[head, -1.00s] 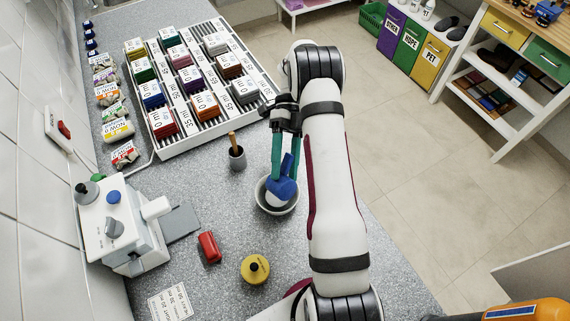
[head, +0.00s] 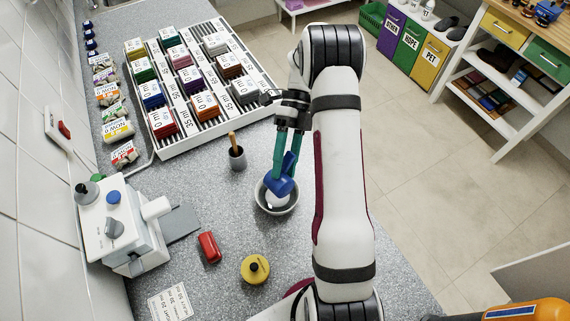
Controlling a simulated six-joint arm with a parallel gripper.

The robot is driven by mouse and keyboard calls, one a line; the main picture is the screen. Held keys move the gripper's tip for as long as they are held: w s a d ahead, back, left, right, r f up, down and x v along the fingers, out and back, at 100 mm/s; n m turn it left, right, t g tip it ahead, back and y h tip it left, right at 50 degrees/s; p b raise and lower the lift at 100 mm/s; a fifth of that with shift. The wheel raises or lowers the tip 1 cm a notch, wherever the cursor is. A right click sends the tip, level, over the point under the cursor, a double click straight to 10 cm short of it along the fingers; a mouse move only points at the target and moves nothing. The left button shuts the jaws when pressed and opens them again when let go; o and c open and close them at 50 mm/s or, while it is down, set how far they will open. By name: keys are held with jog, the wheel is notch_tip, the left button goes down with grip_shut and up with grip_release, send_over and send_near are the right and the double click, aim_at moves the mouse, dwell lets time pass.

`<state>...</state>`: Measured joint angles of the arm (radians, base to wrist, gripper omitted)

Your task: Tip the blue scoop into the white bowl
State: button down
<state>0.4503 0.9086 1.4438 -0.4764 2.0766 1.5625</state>
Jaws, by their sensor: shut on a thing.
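The blue scoop (head: 281,186) is held tilted over the white bowl (head: 289,209). The bowl stands on the speckled grey counter, and some white content shows inside it below the scoop. My gripper (head: 286,168) has long green fingers and is shut on the scoop's handle, above the bowl. The scoop's inside is turned away from view, so I cannot tell whether anything is left in it. The scoop hides the back part of the bowl.
A grey cup with a wooden-handled tool (head: 237,158) stands left of the bowl. A red object (head: 209,247) and a yellow round weight (head: 255,269) lie in front. A white machine (head: 118,225) stands at left, a rack of coloured packs (head: 190,85) behind.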

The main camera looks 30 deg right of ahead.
aim_at(286, 163)
jog(key=shift+r+n+t, duration=0.45)
jog(key=shift+n+t, duration=0.05)
jog(key=shift+t, duration=0.6)
jog(key=t, duration=0.1)
jog(key=r+n+t, duration=0.1)
jog(key=t, duration=0.1)
jog(key=shift+s+r+y, duration=0.1)
jog(key=shift+r+y, duration=0.1)
jog(key=shift+y, duration=0.2)
jog(key=n+t, duration=0.1)
jog(key=t, duration=0.1)
jog(key=r+n+t+y, duration=0.1)
jog(key=shift+r+t, duration=0.15)
jog(key=shift+t, duration=0.25)
jog(key=t, duration=0.1)
jog(key=r+n+t+y, duration=0.1)
jog(key=t, duration=0.2)
jog(key=shift+r+n, duration=0.25)
jog(key=shift+n, duration=0.15)
jog(key=shift+r+n+t+y, duration=0.55)
jog(key=shift+n+t+y, duration=0.2)
jog(key=shift+t, duration=0.25)
